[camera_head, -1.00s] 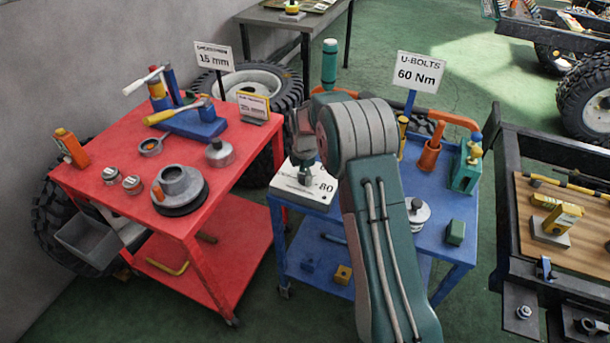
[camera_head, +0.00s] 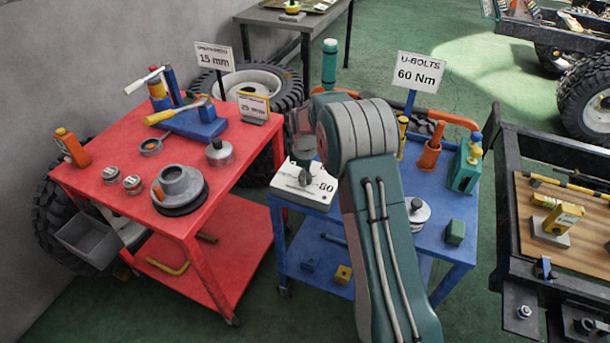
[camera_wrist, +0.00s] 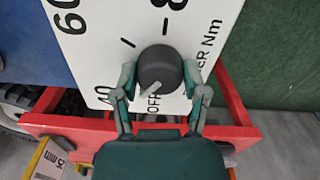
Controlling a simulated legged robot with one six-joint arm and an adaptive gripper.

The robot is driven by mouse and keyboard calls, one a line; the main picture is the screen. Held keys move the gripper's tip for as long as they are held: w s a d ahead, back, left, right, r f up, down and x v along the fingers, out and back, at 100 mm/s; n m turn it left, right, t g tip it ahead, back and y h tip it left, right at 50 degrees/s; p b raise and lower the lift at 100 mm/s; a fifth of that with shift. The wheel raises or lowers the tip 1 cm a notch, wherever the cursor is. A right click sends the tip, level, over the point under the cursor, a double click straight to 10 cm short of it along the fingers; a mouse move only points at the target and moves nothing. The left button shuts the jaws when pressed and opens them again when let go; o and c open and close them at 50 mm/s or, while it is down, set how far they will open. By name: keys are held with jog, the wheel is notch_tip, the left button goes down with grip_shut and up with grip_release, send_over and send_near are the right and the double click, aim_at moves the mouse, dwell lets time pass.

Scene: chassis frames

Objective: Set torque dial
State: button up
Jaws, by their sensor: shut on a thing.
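The torque dial is a dark round knob (camera_wrist: 158,66) on a white panel (camera_wrist: 98,28) printed with 40, 60, an 8-something, OFF and "Nm". A pale pointer on the knob slants to the lower left in the wrist view, near the OFF mark. My gripper (camera_wrist: 160,76) has its two green fingers shut on the knob's sides. In the head view the white box (camera_head: 289,193) stands on the near left corner of the blue cart, with my gripper (camera_head: 304,178) over it. My wrist and arm hide the knob there.
The red cart (camera_head: 102,205) with tools, cups and a grey hub stands close on the left.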

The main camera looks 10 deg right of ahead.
jog(key=m, duration=0.4)
jog(key=shift+f+m, duration=0.15)
jog(key=shift+m, duration=0.15)
jog(key=m, duration=0.3)
jog(key=shift+m, duration=0.4)
jog(key=m, duration=0.4)
jog(key=shift+m, duration=2.1)
jog(key=o, duration=1.2)
jog(key=shift+c, duration=0.2)
